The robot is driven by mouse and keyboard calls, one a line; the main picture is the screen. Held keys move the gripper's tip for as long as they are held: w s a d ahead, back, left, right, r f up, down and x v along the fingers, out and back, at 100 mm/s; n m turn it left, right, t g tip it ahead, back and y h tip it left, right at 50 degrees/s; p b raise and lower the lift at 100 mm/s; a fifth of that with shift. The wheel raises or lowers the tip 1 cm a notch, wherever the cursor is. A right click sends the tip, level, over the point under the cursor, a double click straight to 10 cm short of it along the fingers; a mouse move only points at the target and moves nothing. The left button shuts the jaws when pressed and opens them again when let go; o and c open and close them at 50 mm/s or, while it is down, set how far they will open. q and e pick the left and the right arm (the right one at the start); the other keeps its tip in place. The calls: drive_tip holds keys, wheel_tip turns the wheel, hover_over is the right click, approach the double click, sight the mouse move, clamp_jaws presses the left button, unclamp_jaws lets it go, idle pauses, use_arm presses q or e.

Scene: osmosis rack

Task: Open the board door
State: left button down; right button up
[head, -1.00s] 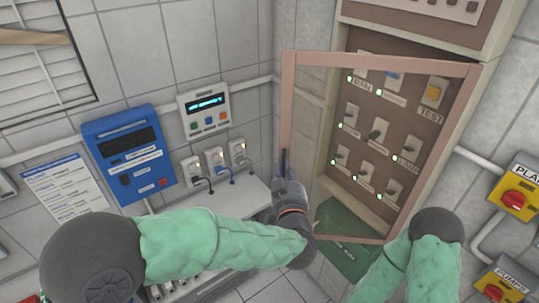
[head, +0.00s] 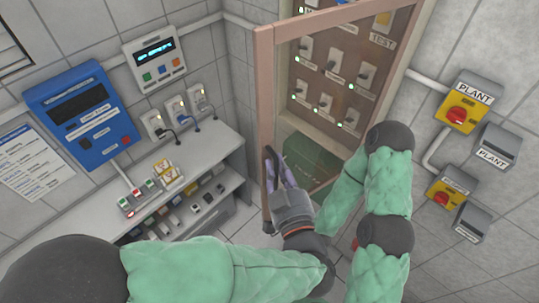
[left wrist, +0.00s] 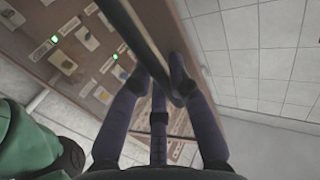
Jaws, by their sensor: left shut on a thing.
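The board door (head: 264,95) has a pinkish-brown frame around a clear pane. It stands partly open, its left edge swung out from the cabinet. My left gripper (head: 276,160) is at the lower left side of the frame, shut on the dark door handle. In the left wrist view the handle (left wrist: 138,38) is a dark bar running between the purple fingers (left wrist: 163,82). The board (head: 335,75), with rows of switches and green lights, shows through the pane. My right arm is bent in front of the door's lower right; its gripper is not visible.
A grey bench (head: 215,160) with small devices stands left of the door. A blue unit (head: 82,112) and a white display box (head: 153,58) hang on the left wall. Yellow-and-red switch boxes (head: 468,102) are on the right wall. Floor shows below the door.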

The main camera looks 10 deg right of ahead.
use_arm(q)
drive_tip(key=shift+s+d, duration=0.2)
drive_tip(key=shift+s, duration=0.05)
drive_tip(key=c, duration=1.1)
unclamp_jaws()
drive_tip(key=shift+c, duration=0.2)
drive_tip(key=shift+s, duration=0.1)
drive_tip(key=s, duration=0.7)
drive_tip(key=shift+s+d, duration=0.15)
drive_tip(key=shift+d, duration=0.25)
